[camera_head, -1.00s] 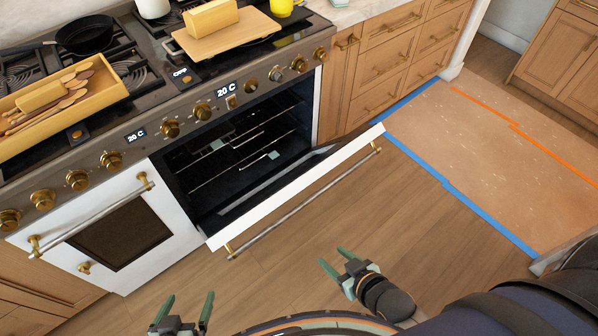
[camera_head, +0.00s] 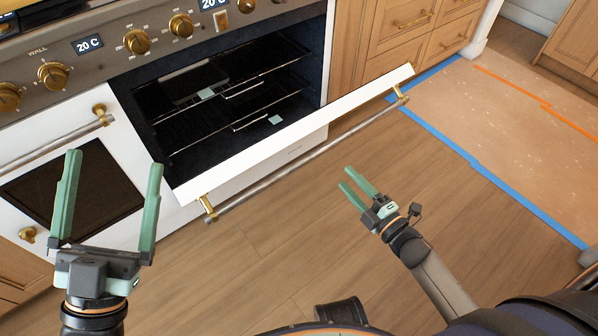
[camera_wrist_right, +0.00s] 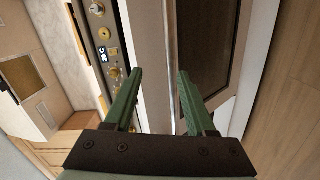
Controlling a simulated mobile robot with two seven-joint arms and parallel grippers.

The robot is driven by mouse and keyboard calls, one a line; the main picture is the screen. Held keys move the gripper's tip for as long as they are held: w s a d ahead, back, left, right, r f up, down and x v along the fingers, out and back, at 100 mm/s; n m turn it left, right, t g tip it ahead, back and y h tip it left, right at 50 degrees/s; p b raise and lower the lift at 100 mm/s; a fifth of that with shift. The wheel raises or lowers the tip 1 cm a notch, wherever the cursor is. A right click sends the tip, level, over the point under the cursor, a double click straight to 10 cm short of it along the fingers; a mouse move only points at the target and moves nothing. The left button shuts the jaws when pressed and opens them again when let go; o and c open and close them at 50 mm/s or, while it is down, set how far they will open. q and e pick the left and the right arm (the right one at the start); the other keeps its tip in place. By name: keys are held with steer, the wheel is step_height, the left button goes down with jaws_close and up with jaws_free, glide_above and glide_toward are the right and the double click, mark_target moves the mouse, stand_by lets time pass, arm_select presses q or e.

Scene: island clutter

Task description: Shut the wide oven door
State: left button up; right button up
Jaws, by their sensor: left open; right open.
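The wide oven door (camera_head: 300,127) hangs partly open, tilted out from the dark oven cavity (camera_head: 180,128). Its metal handle bar (camera_head: 310,155) runs along the upper outer edge on brass mounts. My left gripper (camera_head: 112,180) is open and empty, in front of the narrow oven door at left. My right gripper (camera_head: 354,180) is open and empty, just below and in front of the wide door's handle, apart from it in the head view. In the right wrist view, the right fingers (camera_wrist_right: 157,85) are spread, with the door's edge and handle bar beyond them.
The narrow oven door (camera_head: 80,185) at left is closed, with its own handle (camera_head: 55,140). Oven racks (camera_head: 240,95) sit inside the cavity. Wooden drawers (camera_head: 400,45) stand at right. The wooden floor (camera_head: 270,255) before the oven is clear. Blue tape (camera_head: 470,160) edges a brown floor covering.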

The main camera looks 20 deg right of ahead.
mark_target(316, 151)
arm_select(q)
steer(key=s+f+m+h+b, duration=0.1)
steer(key=b, duration=0.1)
steer(key=s+f+m+h+b, duration=0.1)
steer(key=s+h+b, duration=0.1)
steer(key=b, duration=0.1)
steer(key=shift+d+f+h, duration=0.25)
steer(key=shift+d+h, duration=0.05)
steer(key=shift+d, duration=0.1)
arm_select(e)
steer(key=w+a+n, duration=0.1)
steer(key=w, duration=0.3)
steer(key=w+a+f+n+y, duration=0.1)
steer(key=w+a, duration=0.1)
steer(key=w, duration=0.2)
steer(key=w+a+f+n, duration=0.1)
steer(key=w, duration=0.3)
steer(key=shift+w+a+f, duration=0.15)
steer(key=shift+w, duration=0.2)
steer(key=shift+c, duration=0.3)
jaws_close()
